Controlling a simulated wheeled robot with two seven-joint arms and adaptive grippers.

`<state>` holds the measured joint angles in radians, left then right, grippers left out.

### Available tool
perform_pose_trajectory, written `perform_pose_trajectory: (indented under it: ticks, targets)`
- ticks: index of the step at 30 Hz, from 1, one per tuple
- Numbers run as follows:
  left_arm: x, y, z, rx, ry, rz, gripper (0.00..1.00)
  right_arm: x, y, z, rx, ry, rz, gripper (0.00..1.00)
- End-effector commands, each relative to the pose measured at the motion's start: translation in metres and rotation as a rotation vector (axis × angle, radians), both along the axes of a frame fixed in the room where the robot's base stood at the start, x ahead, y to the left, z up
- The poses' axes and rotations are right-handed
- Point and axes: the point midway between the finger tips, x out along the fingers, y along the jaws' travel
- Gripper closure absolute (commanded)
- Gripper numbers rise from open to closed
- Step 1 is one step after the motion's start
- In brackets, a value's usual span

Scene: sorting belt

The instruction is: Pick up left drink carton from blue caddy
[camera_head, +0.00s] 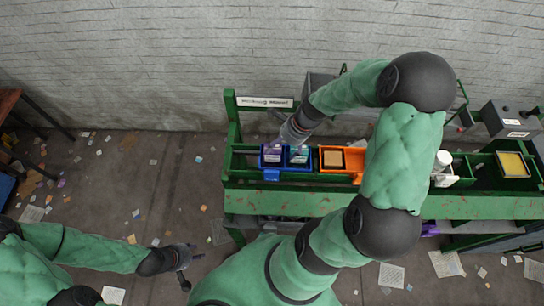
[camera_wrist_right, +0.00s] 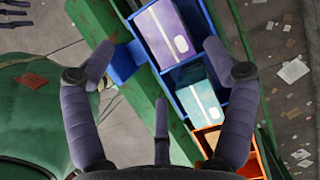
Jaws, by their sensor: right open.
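The blue caddy (camera_head: 271,174) stands on the green belt frame with two cartons side by side. The left drink carton (camera_head: 273,153) is purple with a white label; it shows at the top of the right wrist view (camera_wrist_right: 164,30). The other carton (camera_head: 299,155) is teal, and shows below it in the wrist view (camera_wrist_right: 201,97). My right gripper (camera_wrist_right: 157,55) is open above the caddy, its fingers spread wide with nothing between them. The purple carton lies beyond the fingertips. My left gripper (camera_head: 188,266) is open and empty, low over the floor at left.
An orange bin (camera_head: 357,180) with a brown item stands just right of the caddy. White items (camera_head: 442,160) and a yellow-filled tray (camera_head: 512,164) are farther right. My right arm hides part of the belt.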

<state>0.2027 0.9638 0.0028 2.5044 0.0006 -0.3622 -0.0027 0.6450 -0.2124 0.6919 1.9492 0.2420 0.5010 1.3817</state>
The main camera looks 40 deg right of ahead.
Motion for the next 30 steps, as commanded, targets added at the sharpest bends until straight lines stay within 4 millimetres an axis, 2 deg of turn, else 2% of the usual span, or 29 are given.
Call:
perform_pose_trajectory:
  ticks: [8, 18, 25, 26, 27, 30]
  targets:
    - [0.001, 0.000, -0.005, 0.000, -0.002, 0.001, 0.60, 0.005, 0.005, -0.014, 0.000, 0.000, 0.001, 0.14]
    - [0.001, 0.000, -0.020, 0.000, -0.002, 0.001, 0.60, 0.022, 0.020, -0.051, 0.000, 0.000, 0.001, 0.14]
    - [0.001, 0.000, -0.019, 0.000, -0.002, 0.001, 0.60, 0.022, 0.020, -0.051, -0.001, -0.001, -0.001, 0.14]
    - [0.001, 0.000, -0.019, 0.000, -0.002, 0.001, 0.60, 0.022, 0.020, -0.051, -0.001, -0.001, -0.001, 0.17]
    - [0.001, 0.000, -0.019, 0.000, -0.002, 0.001, 0.60, 0.022, 0.020, -0.051, -0.001, -0.001, -0.001, 0.29]
    - [0.001, 0.000, -0.019, 0.000, -0.002, 0.001, 0.60, 0.022, 0.020, -0.051, -0.001, -0.001, -0.001, 0.48]
